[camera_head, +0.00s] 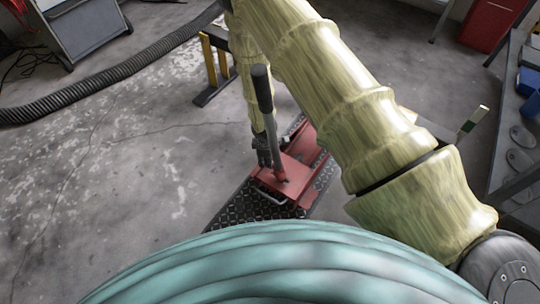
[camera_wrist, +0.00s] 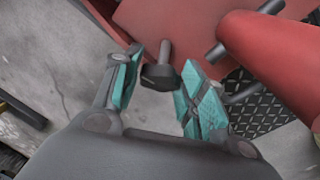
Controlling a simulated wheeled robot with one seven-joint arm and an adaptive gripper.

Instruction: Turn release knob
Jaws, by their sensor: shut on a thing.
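The release knob (camera_wrist: 160,77) is a small dark knob on a short grey stem at the side of a red machine body (camera_wrist: 175,22) in the wrist view. My gripper (camera_wrist: 163,68) has its teal-padded fingers on either side of the knob and is shut on it. The right finger lies close against the knob; contact on the left side is hard to make out. In the head view my gripper (camera_head: 264,153) is small and dark beside the red jack-like unit (camera_head: 300,172), and the knob cannot be made out there.
A lever with a dark grip (camera_head: 262,90) rises from the red unit, close to my gripper. The unit stands on a dark tread plate (camera_head: 240,207). A black hose (camera_head: 100,88), a yellow-posted stand (camera_head: 222,60) and a right-hand bench (camera_head: 500,150) surround open concrete floor.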

